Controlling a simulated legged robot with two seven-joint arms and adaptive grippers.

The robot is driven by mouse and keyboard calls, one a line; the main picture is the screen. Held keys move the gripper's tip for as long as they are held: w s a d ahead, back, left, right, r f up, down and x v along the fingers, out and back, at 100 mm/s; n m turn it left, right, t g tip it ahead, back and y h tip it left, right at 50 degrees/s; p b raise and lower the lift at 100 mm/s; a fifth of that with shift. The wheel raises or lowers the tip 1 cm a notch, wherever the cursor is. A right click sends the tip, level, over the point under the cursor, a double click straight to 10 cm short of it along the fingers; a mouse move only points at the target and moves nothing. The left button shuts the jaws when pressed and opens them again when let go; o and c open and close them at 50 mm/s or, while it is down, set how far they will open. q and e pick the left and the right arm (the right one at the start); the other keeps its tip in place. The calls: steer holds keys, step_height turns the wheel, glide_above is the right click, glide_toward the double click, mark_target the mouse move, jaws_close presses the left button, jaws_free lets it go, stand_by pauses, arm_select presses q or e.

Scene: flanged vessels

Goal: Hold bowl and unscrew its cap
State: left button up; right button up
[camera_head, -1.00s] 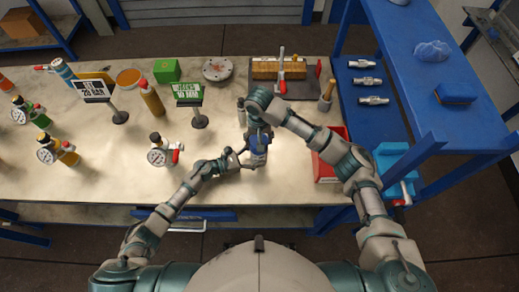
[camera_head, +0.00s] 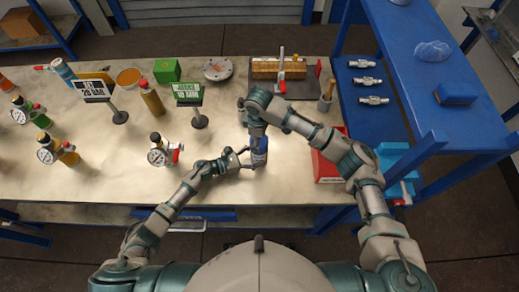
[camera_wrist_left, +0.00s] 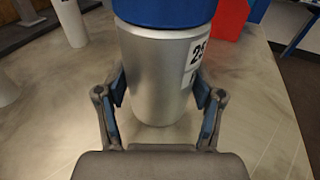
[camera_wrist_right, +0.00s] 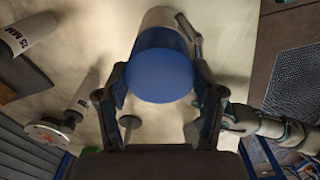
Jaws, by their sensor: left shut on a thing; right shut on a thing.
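The vessel called a bowl is a silver cylinder (camera_wrist_left: 160,75) with a blue cap (camera_wrist_left: 165,10), standing upright on the table near its front edge. A label reading "25" shows on its right side. My left gripper (camera_head: 250,160) is shut around the silver body from the left, with a finger on each side in the left wrist view. My right gripper (camera_head: 258,138) comes from above and is shut on the blue cap, which fills the middle of the right wrist view (camera_wrist_right: 160,75). The seam between cap and body is mostly hidden in the head view.
A red tray (camera_head: 328,160) stands just right of the vessel. A blue shelf (camera_head: 425,60) rises at the right. The front-left tabletop is clear.

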arm_select(q)
steer(key=shift+f, duration=0.1)
arm_select(e)
steer(key=o, duration=1.3)
steer(key=shift+d, duration=0.1)
